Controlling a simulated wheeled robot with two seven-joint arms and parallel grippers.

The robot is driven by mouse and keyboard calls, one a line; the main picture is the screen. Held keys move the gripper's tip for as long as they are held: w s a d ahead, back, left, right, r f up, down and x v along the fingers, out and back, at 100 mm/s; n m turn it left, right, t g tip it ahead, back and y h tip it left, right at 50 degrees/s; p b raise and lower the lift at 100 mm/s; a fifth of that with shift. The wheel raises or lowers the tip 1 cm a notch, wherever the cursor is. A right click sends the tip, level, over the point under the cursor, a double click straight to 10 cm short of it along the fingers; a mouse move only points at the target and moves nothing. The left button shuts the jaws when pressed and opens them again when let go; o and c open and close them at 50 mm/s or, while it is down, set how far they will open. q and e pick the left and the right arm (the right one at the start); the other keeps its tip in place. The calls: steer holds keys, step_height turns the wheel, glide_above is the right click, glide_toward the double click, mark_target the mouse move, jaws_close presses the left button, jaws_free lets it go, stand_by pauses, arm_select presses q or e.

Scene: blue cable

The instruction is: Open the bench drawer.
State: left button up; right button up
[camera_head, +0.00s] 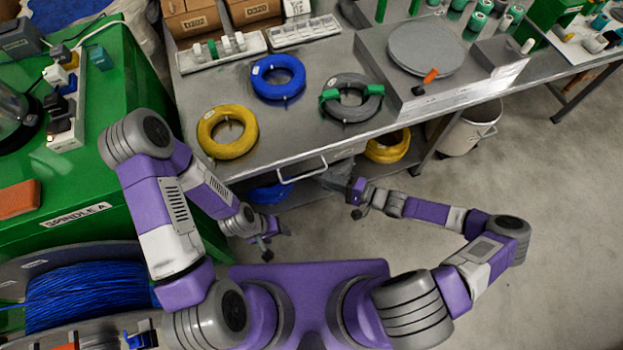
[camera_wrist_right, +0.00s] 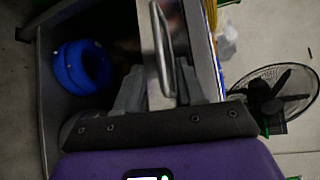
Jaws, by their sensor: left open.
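The bench drawer's front (camera_head: 343,153) is set under the worktop and looks flush with the bench edge. Its bar handle (camera_head: 303,174) sticks out at the front. In the right wrist view the handle (camera_wrist_right: 161,45) stands upright in the picture, ahead of and between my right gripper's fingers (camera_wrist_right: 161,88), which are apart. In the head view my right gripper (camera_head: 356,200) is to the right of the handle and a little nearer to me; contact is not visible. My left gripper (camera_head: 264,243) is open and empty, below and left of the handle.
The metal bench top (camera_head: 300,122) carries yellow, blue and grey cable coils. A blue coil (camera_wrist_right: 82,67) and a yellow coil (camera_head: 387,146) lie under it. A green spindle machine (camera_head: 110,90) is on the left. A white bin (camera_head: 468,132) stands right; the floor there is open.

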steer(key=b+x, duration=0.1)
steer(key=x, duration=0.5)
steer(key=shift+a+b, duration=0.3)
steer(key=shift+a, duration=0.1)
jaws_close()
